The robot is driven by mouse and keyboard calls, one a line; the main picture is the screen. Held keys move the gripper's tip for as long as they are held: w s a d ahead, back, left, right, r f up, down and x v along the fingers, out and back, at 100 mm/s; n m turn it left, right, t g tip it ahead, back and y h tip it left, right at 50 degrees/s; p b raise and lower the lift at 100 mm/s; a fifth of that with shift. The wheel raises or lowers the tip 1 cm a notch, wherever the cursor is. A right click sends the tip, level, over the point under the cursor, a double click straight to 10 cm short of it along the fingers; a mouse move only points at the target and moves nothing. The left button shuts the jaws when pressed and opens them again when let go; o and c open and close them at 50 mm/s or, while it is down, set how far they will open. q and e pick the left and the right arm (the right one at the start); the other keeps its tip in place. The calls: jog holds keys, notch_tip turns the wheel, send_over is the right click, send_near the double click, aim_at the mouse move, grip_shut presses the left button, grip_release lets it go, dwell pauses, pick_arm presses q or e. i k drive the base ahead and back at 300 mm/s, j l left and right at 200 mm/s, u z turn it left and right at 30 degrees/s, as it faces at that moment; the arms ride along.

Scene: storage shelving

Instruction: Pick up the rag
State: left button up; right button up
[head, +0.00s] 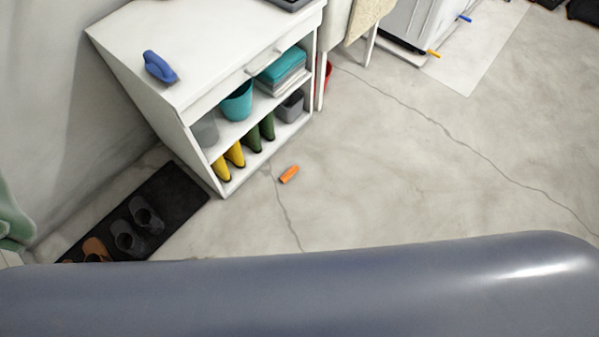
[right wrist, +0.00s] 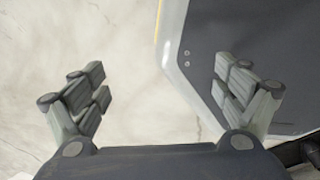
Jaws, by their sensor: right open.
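I cannot tell for certain which thing is the rag. A small orange item (head: 289,174) lies on the bare floor in front of the white shelf unit; it is too small to identify. A stack of folded teal and pale cloths (head: 282,70) sits on the unit's upper shelf. A blue object (head: 159,68) stands on the unit's top. My right gripper (right wrist: 160,82) shows only in the right wrist view. Its fingers are wide apart with nothing between them, over pale floor and part of my own body. My left gripper is not in view.
The white shelf unit (head: 145,25) holds a teal bucket (head: 237,102), yellow boots (head: 234,154) and green boots (head: 266,127). A dark mat (head: 182,196) with shoes lies at left. A white appliance (head: 412,22) stands at the back. The floor (head: 400,170) at right is clear.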

aim_at(295, 168)
jog(key=i+l, duration=0.15)
jog(key=l, duration=0.2)
jog(key=i+l, duration=0.1)
jog(key=l, duration=0.2)
jog(key=i+l+u, duration=0.1)
jog(key=l, duration=0.25)
jog(key=i+l, duration=0.15)
jog(key=l, duration=0.2)
jog(key=i+l, duration=0.1)
jog(key=l, duration=0.25)
jog(key=u, duration=0.05)
